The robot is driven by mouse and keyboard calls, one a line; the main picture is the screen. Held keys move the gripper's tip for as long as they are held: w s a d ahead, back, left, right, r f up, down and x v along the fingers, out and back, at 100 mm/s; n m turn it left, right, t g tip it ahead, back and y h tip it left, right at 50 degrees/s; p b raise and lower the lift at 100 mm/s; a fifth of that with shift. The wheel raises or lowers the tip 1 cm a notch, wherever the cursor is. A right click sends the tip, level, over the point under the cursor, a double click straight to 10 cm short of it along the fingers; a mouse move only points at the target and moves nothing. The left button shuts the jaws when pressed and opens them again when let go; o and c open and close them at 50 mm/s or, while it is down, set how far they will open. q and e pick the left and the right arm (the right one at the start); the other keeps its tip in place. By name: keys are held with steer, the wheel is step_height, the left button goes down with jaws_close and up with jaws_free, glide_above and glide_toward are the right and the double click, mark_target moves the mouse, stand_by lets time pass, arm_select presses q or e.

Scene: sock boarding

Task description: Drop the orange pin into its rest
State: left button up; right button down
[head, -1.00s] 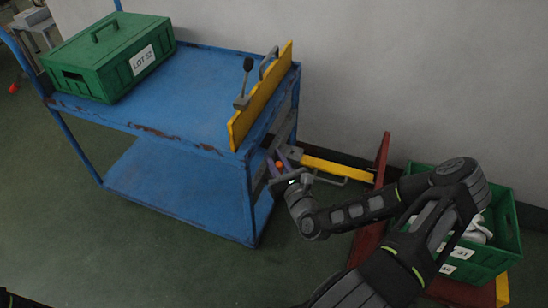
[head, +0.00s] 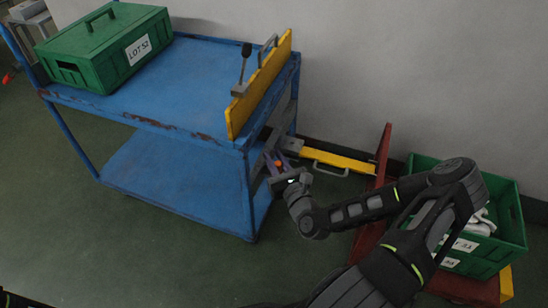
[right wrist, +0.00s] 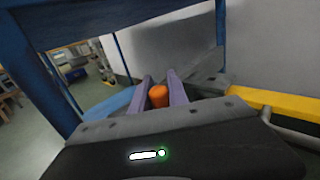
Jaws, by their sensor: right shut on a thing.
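The orange pin (head: 278,164) shows as a small orange end at my right gripper (head: 273,160), beside the right end of the blue cart (head: 205,120). The right gripper is shut on it. In the right wrist view the orange pin (right wrist: 158,96) sits between the two purple fingers of the gripper (right wrist: 162,90). Its lower part is hidden by the gripper body. Grey metal parts (right wrist: 203,84) lie just beyond and right of the fingers. I cannot tell which part is the pin's rest. My left gripper is not in view.
A green lidded box (head: 105,50) stands on the cart. A yellow board (head: 260,85) with a lever stands along its right edge. A yellow bar (head: 340,162) with a handle, a red frame (head: 380,165) and a green crate (head: 505,225) are to the right.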

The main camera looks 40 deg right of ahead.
mark_target(280, 168)
steer(key=c, duration=1.2)
jaws_free()
steer(key=s, duration=0.2)
steer(key=s+a+p, duration=0.1)
steer(key=s, duration=0.4)
steer(key=shift+s+a, duration=0.2)
steer(key=shift+s, duration=0.15)
